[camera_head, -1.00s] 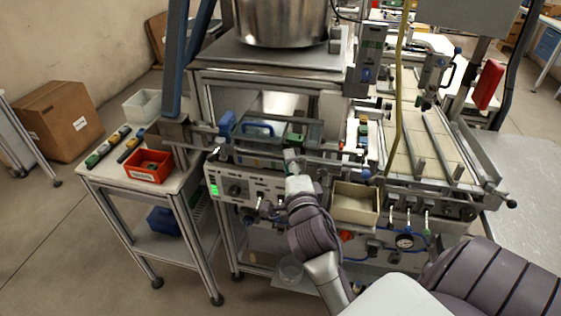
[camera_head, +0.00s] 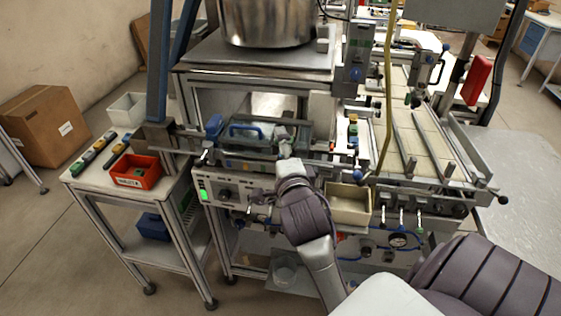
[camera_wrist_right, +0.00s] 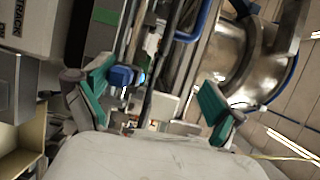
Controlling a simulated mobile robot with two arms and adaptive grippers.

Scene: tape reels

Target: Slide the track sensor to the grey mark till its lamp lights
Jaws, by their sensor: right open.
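My right gripper (camera_head: 286,148) is at the front rail (camera_head: 250,159) of the machine, above the control panel (camera_head: 238,193). In the right wrist view its two green-padded fingers (camera_wrist_right: 156,88) are wide apart. A small blue block (camera_wrist_right: 122,76) with a pale bluish spot on its side is seen between them, nearer the left finger. It may be the track sensor, but I cannot be sure. No grip on it shows. I cannot make out the grey mark. A green light shows at the left of the panel. My left gripper is out of view.
A side table holds a red bin (camera_head: 136,171) and a white bin (camera_head: 127,108). A beige open box (camera_head: 349,204) sits right of my gripper. A steel pot (camera_head: 275,22) stands above. A yellow hose (camera_head: 388,90) hangs at the right. Blue handles stick up along the rail.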

